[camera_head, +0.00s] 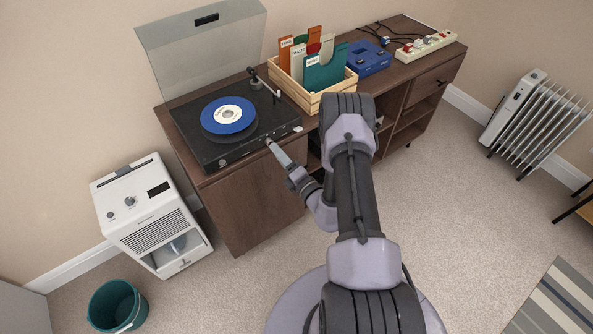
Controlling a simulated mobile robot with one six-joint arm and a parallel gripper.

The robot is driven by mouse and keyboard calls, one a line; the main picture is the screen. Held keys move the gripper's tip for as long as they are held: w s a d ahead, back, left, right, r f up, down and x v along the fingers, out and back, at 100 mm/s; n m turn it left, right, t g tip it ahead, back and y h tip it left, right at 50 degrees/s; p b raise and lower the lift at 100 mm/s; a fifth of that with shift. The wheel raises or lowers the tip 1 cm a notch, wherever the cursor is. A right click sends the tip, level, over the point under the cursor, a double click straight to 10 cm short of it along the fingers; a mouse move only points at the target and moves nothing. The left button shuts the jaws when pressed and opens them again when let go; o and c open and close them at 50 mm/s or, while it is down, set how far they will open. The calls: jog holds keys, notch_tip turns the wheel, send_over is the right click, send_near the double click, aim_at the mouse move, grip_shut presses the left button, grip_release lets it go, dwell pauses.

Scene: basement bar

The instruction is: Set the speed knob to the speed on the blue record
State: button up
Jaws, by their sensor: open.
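The blue record (228,115) lies on the black turntable (189,127), whose clear lid is raised. Its cream label (228,113) has print too small to read. A small round knob (222,163) shows on the turntable's front face, left of my gripper; I cannot tell whether it is the speed knob. My gripper (269,143) is at the right part of the front face, close to it. It holds nothing that I can see. Its fingertips are small here and hide a bit of the front panel; contact cannot be told.
A wooden crate of record sleeves (311,99), a blue box (368,58) and a power strip (427,45) stand right of the turntable on the brown cabinet (250,205). A white appliance (150,215) and teal bin (117,304) stand left on the floor.

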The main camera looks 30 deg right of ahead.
jog(key=s+p, duration=0.2)
jog(key=s, duration=1.2)
jog(key=shift+d+f+p, duration=0.3)
jog(key=shift+p, duration=0.05)
